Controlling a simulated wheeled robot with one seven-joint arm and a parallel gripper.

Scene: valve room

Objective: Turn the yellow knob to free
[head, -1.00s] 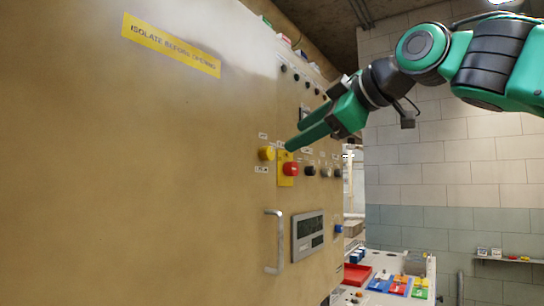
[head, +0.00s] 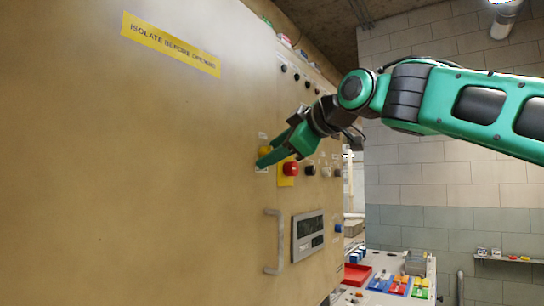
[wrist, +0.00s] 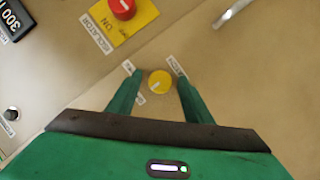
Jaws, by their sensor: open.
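The yellow knob (wrist: 160,82) sits on the tan panel, with a pale pointer mark slanting to the lower left in the wrist view. Small white labels surround it, too small to read. In the head view the yellow knob (head: 264,150) is partly hidden by my green fingers. My gripper (head: 265,158) is open, its fingertips close to the panel. In the wrist view one finger is on each side of the knob, with a gap to each. Whether they reach past the knob's face I cannot tell.
A red knob (head: 291,169) on a yellow plate is just right of the yellow knob. Dark knobs (head: 310,171) follow further right. Below are a vertical handle (head: 274,240) and a grey display (head: 308,236).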

